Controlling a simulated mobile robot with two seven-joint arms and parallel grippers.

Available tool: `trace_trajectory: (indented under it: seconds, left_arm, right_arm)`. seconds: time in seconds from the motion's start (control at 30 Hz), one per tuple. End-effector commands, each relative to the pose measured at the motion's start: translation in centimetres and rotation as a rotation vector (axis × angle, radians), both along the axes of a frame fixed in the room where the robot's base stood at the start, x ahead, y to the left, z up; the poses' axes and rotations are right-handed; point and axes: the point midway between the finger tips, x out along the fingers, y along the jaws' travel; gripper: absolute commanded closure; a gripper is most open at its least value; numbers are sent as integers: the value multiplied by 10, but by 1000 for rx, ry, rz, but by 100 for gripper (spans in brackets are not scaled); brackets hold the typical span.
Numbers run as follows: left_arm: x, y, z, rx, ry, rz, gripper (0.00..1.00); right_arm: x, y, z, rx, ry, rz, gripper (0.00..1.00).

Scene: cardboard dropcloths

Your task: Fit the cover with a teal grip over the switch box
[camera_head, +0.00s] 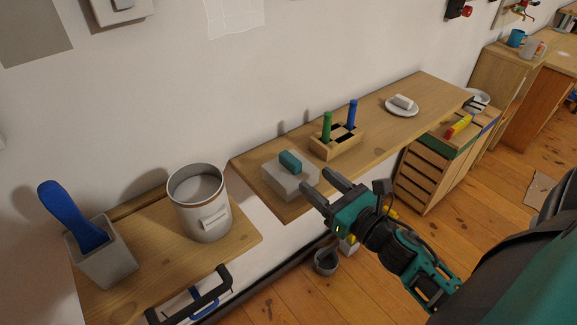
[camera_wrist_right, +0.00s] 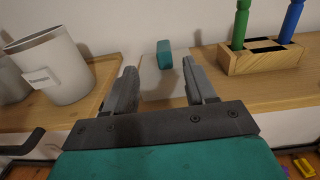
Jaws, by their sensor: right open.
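The cover is a pale grey block (camera_head: 288,181) with a teal grip (camera_head: 290,161) on top. It sits near the left end of the wooden wall shelf. My right gripper (camera_head: 318,182) is open and empty, just right of and in front of the cover. In the right wrist view the teal grip (camera_wrist_right: 164,54) shows beyond and between the open fingers, apart from them. A pale box (camera_head: 120,8), perhaps the switch box, is on the wall at the top left, cut off by the frame. My left gripper is not in view.
A wooden holder (camera_head: 337,142) with green and blue pegs stands right of the cover. A plate (camera_head: 402,107) is farther right. A labelled pot (camera_head: 201,202) and a grey container (camera_head: 102,250) with a blue-handled tool stand left, on a lower surface. A black handle (camera_head: 190,300) juts out there.

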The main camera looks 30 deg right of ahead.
Motion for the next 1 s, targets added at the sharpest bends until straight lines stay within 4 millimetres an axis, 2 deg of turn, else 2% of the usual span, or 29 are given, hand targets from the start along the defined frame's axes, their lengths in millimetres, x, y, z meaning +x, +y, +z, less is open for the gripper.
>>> trace_trajectory:
  seconds: [0.1, 0.23, 0.53, 0.8, 1.0]
  left_arm:
    - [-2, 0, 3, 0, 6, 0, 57]
    - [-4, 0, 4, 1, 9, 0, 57]
    - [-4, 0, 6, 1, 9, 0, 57]
    - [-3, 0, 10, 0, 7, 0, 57]
    - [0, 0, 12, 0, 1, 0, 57]
  right_arm:
    - [24, 2, 2, 1, -3, 1, 45]
    - [42, 4, 2, 3, -2, 0, 45]
    - [62, 5, 0, 4, -1, 0, 45]
    - [98, 5, -3, 5, -1, -2, 45]
    - [106, 6, -4, 5, 1, -1, 45]
